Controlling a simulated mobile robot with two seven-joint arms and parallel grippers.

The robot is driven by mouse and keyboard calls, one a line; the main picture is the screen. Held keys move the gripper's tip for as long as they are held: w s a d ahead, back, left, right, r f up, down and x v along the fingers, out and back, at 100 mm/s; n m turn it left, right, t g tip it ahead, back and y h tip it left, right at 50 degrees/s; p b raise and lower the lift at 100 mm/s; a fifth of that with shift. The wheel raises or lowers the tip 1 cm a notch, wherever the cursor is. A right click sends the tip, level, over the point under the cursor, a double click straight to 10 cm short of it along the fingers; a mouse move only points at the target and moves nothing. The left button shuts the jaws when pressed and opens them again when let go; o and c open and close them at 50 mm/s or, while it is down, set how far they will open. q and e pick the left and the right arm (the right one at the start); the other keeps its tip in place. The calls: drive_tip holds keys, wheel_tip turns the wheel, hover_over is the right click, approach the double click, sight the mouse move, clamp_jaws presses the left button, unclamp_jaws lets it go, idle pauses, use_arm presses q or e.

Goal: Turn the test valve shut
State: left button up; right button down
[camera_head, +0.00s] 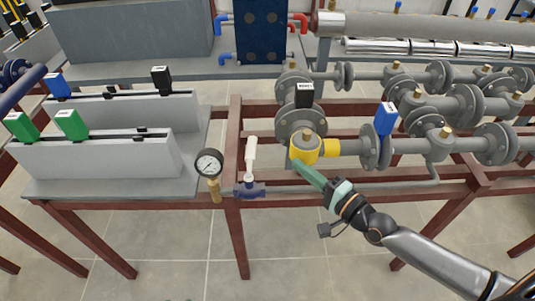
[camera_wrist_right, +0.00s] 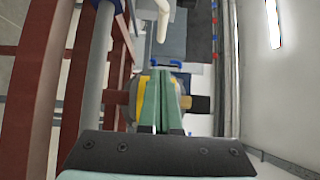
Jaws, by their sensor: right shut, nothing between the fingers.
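A small valve with a dark blue body (camera_head: 251,190) and a white lever handle (camera_head: 251,155) sits on the pipe at the frame's front edge, right of the gauge. Its lever points up in the head view. Which valve is the test valve is not labelled legibly. My right gripper (camera_head: 300,164) is shut and empty, its green fingers at the yellow valve body (camera_head: 305,149), right of the white lever. Contact cannot be told. In the right wrist view the closed fingers (camera_wrist_right: 160,85) cover part of the yellow body, and a white lever (camera_wrist_right: 162,18) shows beyond them. My left gripper is out of view.
A round pressure gauge (camera_head: 209,163) stands left of the white-lever valve. Grey flanged pipes (camera_head: 440,105) with brass-topped fittings and a blue tag (camera_head: 385,118) fill the right. Red-brown frame beams (camera_head: 236,240) run below. Grey boxes with green handles (camera_head: 70,124) stand at left.

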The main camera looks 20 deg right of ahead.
sight(250, 157)
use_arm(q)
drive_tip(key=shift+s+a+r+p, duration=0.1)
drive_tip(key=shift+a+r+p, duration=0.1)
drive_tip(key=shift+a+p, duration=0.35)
use_arm(e)
drive_tip(key=w+a, duration=0.6)
drive_tip(key=shift+w, duration=0.4)
drive_tip(key=shift+a, duration=0.1)
